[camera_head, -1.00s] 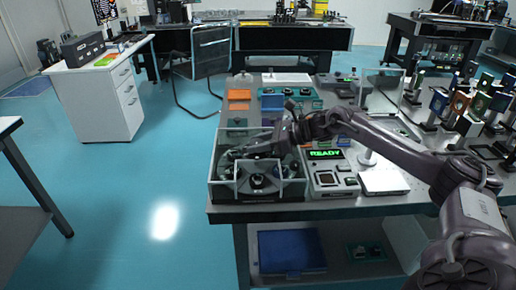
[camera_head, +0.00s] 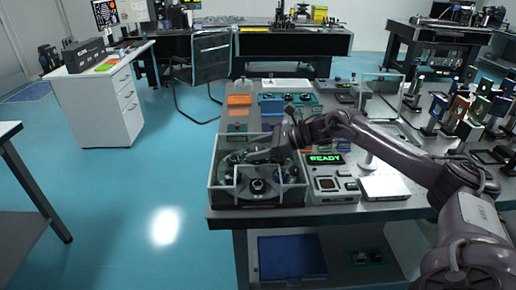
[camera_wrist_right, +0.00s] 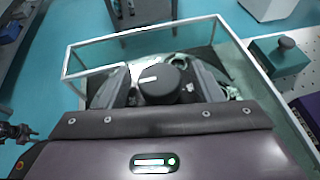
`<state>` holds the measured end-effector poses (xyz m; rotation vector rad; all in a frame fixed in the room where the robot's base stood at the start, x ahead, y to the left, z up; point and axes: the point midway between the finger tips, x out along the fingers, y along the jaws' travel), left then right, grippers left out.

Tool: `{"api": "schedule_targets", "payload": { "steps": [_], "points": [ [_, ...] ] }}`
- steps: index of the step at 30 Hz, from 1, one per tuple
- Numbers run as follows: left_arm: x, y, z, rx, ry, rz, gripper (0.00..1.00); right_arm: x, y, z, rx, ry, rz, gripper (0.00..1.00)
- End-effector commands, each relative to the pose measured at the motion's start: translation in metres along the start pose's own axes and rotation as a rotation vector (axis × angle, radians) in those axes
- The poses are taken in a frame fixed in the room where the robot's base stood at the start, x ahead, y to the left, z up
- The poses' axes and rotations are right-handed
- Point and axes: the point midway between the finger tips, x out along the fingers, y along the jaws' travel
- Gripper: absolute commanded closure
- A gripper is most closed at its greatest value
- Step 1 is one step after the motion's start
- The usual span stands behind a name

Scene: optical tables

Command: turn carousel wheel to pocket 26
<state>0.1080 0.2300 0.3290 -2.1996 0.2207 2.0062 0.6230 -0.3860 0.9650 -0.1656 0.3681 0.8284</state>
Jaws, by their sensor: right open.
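The carousel box (camera_head: 222,199) stands at the front left corner of the optical table, with clear walls and dark round parts inside. It also shows in the right wrist view (camera_wrist_right: 241,50). There a round black knob (camera_wrist_right: 160,84) with a white mark stands between the two fingers of my right gripper (camera_wrist_right: 160,88). The fingers are apart on either side of the knob; I cannot tell whether they touch it. In the head view my right gripper (camera_head: 240,158) reaches into the box from the right, partly hidden behind its wall. Pocket numbers are too small to read. My left gripper is not in view.
A control unit with a green READY display (camera_head: 326,159) stands right of the box. A white panel (camera_head: 385,188) lies beside it. Mounted optics (camera_head: 455,108) crowd the table's right side. Clear floor lies left of the table.

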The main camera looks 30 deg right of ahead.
Motion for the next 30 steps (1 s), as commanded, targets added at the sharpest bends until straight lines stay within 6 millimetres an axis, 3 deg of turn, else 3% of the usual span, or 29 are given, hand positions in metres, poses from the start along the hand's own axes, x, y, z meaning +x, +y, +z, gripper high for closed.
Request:
{"api": "schedule_targets", "payload": {
  "steps": [5,18,30],
  "points": [
    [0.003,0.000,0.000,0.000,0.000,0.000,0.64,-0.007,0.000,-0.002,0.001,0.001,-0.001,0.41],
    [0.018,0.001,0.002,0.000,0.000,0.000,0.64,-0.072,-0.001,-0.002,-0.001,0.001,-0.001,0.41],
    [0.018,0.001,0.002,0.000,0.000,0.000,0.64,-0.078,0.000,0.000,0.000,0.000,0.000,0.41]
  ]
}}
